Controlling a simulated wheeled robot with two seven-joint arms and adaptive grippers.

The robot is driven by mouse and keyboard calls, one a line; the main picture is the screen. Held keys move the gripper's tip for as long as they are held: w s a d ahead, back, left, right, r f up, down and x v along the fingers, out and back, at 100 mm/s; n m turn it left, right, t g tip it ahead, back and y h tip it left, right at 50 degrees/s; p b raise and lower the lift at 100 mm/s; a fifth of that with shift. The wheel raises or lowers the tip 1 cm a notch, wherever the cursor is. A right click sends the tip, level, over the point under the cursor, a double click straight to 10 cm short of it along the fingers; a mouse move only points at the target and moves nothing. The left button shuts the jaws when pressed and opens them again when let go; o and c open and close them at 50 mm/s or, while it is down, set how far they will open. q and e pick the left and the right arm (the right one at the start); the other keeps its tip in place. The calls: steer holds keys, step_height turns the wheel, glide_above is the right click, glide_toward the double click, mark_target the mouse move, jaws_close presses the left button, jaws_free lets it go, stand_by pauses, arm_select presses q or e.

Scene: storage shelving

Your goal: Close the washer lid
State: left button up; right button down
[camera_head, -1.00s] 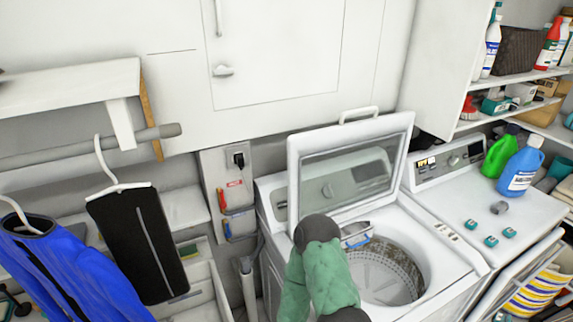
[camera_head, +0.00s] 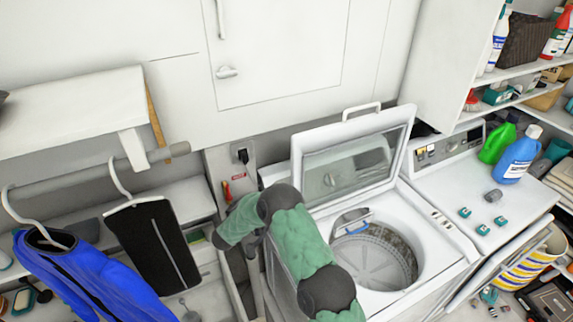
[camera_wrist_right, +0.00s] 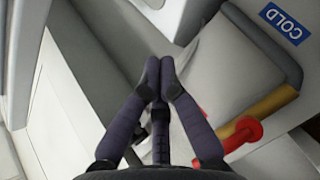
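The washer lid (camera_head: 352,125) stands raised at the back of the white top-load washer (camera_head: 440,262), with a handle loop on its upper edge and a glass-like pane. The open tub (camera_head: 372,258) shows below it. My right arm crosses the washer's left side and bends left, just left of the lid. In the head view its gripper is mostly hidden behind the arm. In the right wrist view my right gripper (camera_wrist_right: 158,82) has its dark fingers together at the tips, with nothing visible between them. My left gripper is not in view.
A valve box with a red valve handle (camera_wrist_right: 240,133) and a COLD label (camera_wrist_right: 285,22) is close to my right gripper. A second machine with a green bottle (camera_head: 498,142) and blue bottle (camera_head: 518,157) stands right. Hanging clothes (camera_head: 152,245) are left.

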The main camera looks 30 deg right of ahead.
step_height(320, 180, up, 12)
steer(key=s+d+f+g+h+p, duration=0.1)
steer(key=s+d+g+h+p, duration=0.1)
steer(key=g+h, duration=0.35)
steer(key=s+d+p, duration=0.1)
steer(key=d+p, duration=0.1)
steer(key=d, duration=0.7)
steer(key=shift+s+d+r+m+y, duration=0.15)
steer(key=shift+r+m+y, duration=0.2)
steer(key=shift+y, duration=0.1)
